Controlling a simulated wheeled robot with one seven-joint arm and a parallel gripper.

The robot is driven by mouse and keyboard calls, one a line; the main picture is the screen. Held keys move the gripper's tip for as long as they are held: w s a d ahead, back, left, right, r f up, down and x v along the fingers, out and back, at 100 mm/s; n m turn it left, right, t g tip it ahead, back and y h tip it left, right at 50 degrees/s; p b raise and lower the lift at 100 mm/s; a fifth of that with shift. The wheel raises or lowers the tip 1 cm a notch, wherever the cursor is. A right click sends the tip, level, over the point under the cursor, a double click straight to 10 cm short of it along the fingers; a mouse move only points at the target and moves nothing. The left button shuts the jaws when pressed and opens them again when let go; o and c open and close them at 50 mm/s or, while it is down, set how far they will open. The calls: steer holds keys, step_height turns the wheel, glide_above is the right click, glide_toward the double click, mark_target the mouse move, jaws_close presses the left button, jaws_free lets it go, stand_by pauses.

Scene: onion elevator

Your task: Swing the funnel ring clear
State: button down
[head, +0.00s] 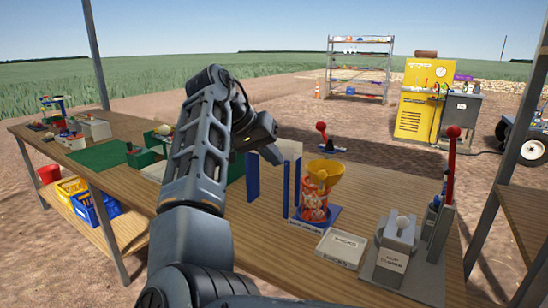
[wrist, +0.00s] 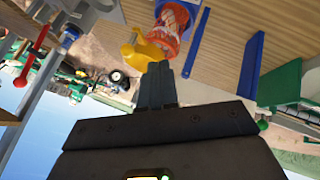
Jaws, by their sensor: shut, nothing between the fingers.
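A yellow funnel (head: 326,170) sits over the mouth of an orange-red labelled can (head: 313,206). A separate ring around the funnel cannot be made out. The can stands upright on a blue base plate (head: 328,216). My gripper (head: 274,154) is shut and empty, to the left of the funnel in the head view. In the wrist view, the shut fingertips (wrist: 157,68) appear close beside the yellow funnel (wrist: 142,51); whether they touch it I cannot tell.
Blue upright posts (head: 253,177) with a pale panel stand left of the can. A white tray (head: 341,248), a grey stand (head: 396,247) and a red-knobbed lever (head: 451,150) stand right of it. Another red-knobbed lever (head: 322,133) stands behind. Bare wooden bench (head: 385,190) lies right of the funnel.

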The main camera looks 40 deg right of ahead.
steer(key=s+d+f+p, duration=0.1)
steer(key=s+d+f, duration=0.2)
steer(key=d+f, duration=0.2)
steer(key=shift+d, duration=1.35)
steer(key=shift+s, duration=0.15)
